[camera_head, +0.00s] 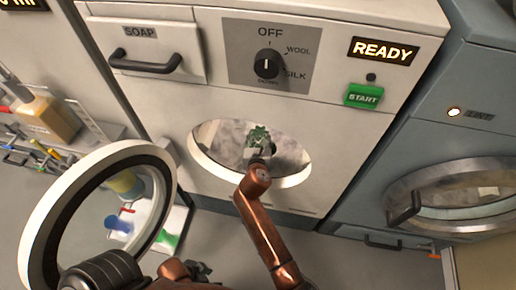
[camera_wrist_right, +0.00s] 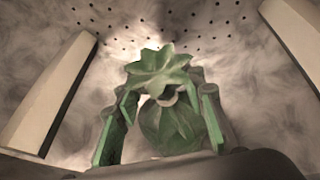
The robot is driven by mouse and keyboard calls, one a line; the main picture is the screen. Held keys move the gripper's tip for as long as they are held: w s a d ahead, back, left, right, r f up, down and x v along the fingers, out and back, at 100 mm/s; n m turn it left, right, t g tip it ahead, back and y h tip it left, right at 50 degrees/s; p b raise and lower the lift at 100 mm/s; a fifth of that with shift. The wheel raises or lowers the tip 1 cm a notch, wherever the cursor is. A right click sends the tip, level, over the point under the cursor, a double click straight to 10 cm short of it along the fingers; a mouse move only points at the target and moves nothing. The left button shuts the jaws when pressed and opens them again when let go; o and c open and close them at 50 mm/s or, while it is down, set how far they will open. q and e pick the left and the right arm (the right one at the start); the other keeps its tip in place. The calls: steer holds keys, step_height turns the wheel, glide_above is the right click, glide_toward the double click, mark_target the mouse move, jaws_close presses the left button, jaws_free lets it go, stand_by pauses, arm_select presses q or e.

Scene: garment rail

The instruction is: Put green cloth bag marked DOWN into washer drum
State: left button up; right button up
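The green cloth bag (camera_head: 258,136) is inside the washer drum (camera_head: 229,139), seen through the round opening. In the right wrist view the bag (camera_wrist_right: 172,126) shows a gathered, ruffled top; no marking is readable. My right gripper (camera_head: 262,152) reaches through the opening. Its green-padded fingers (camera_wrist_right: 160,125) stand apart on both sides of the bag, with a gap visible at the left finger. The perforated drum wall (camera_wrist_right: 190,20) lies behind. My left gripper (camera_head: 187,270) is low in the head view by the open washer door (camera_head: 45,215); its fingers are unclear.
The washer front has a soap drawer (camera_head: 150,40), a dial (camera_head: 267,64), a READY display (camera_head: 382,51) and a green START button (camera_head: 363,95). A second machine with a closed round door (camera_head: 455,195) stands at right. Bottles and a shelf (camera_head: 95,125) are at left.

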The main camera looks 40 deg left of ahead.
steer(key=v, duration=1)
stand_by(0.5)
